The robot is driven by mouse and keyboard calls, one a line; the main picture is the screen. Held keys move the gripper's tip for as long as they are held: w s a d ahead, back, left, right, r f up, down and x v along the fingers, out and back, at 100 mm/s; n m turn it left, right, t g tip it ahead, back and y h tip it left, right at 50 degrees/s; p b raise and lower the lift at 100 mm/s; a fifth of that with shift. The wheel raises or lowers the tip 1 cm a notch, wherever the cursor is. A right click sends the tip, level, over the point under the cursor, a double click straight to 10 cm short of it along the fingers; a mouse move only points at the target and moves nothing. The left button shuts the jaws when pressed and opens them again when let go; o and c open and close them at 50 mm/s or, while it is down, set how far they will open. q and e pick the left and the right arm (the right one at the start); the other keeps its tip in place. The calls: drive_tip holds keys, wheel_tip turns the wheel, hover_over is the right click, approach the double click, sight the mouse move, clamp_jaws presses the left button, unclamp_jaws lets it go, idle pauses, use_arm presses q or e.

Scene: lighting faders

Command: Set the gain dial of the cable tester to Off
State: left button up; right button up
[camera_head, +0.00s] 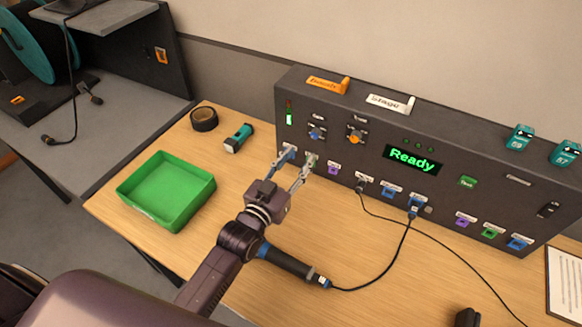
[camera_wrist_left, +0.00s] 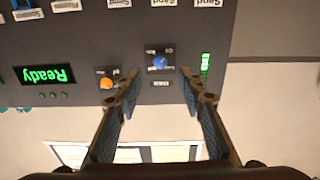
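The cable tester (camera_head: 345,109) is a long dark grey panel box on the table. Its gain dial (camera_head: 317,133) is a small blue knob under a label on the left part of the panel; it also shows in the left wrist view (camera_wrist_left: 159,62). Which mark it points to is too small to read. An orange dial (camera_head: 355,137) sits just right of it. My left gripper (camera_head: 299,156) is open and empty, in front of the panel and below the gain dial. In the upside-down wrist view the dial appears between the fingers, apart from both. My right gripper is not in view.
A green tray (camera_head: 199,191), black tape roll (camera_head: 204,119) and teal torch (camera_head: 239,138) lie left of the tester. A plugged cable (camera_head: 402,246) runs to a dark handheld tool (camera_head: 288,262). Orange and white tags (camera_head: 390,103) stand on top. Sockets line the panel's lower edge.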

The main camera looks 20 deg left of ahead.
use_arm(q)
drive_tip(key=s, duration=0.3)
drive_tip(key=shift+s+a, duration=0.35)
drive_tip(key=shift+a, duration=0.05)
